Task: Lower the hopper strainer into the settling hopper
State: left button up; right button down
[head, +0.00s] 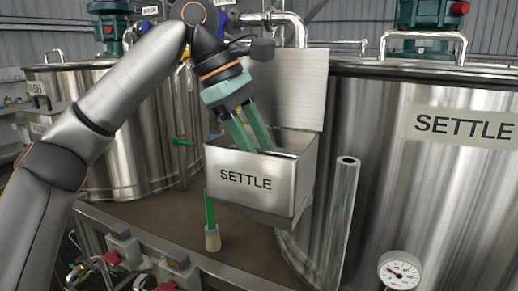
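The settling hopper (245,179) is an open-topped steel box labelled SETTLE, with a raised steel plate behind it. It is fixed beside the large SETTLE tank. My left gripper (256,146) comes down from above, and its two green fingers reach into the hopper's mouth. A gap shows between the fingers, but their tips are hidden behind the hopper's front wall. I cannot tell whether they hold anything. The hopper strainer cannot be made out; the hopper's inside is mostly hidden. My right gripper is not in view.
The SETTLE tank (440,190) fills the right, with a gauge (400,270) low on it. A vertical steel pipe (338,220) stands right of the hopper. A WASH tank (130,150) is at left. A green-handled brush-like tool (211,225) stands below the hopper.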

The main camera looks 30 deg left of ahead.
pick_arm(q)
jog(key=p+v, duration=0.2)
jog(key=v, duration=1)
jog(key=shift+r+p, duration=0.25)
jog(key=shift+p, duration=0.05)
jog(key=shift+s+f, duration=0.1)
